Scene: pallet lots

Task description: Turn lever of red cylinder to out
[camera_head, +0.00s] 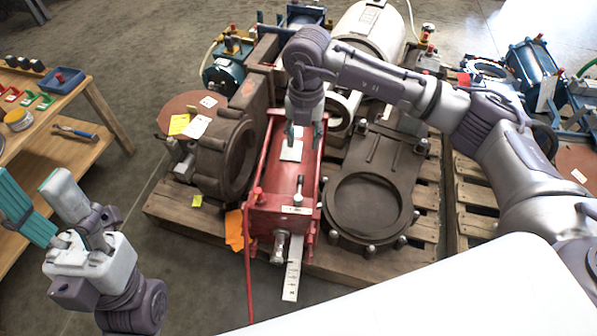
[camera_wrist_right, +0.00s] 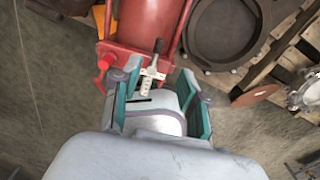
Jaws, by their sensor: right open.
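The red cylinder (camera_head: 283,178) lies on a wooden pallet in the middle of the head view. A small lever (camera_head: 299,188) with a pale knob and dark stem stands at its near end, by a white label. In the right wrist view the red cylinder (camera_wrist_right: 143,22) is at the top, with the dark lever (camera_wrist_right: 158,47) above a white plate. My right gripper (camera_head: 304,135) is open over the cylinder, farther back than the lever in the head view. Its teal fingers (camera_wrist_right: 157,88) stand apart. My left gripper (camera_head: 42,205) is open and empty at the lower left.
A white strip (camera_head: 292,268) hangs at the front.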

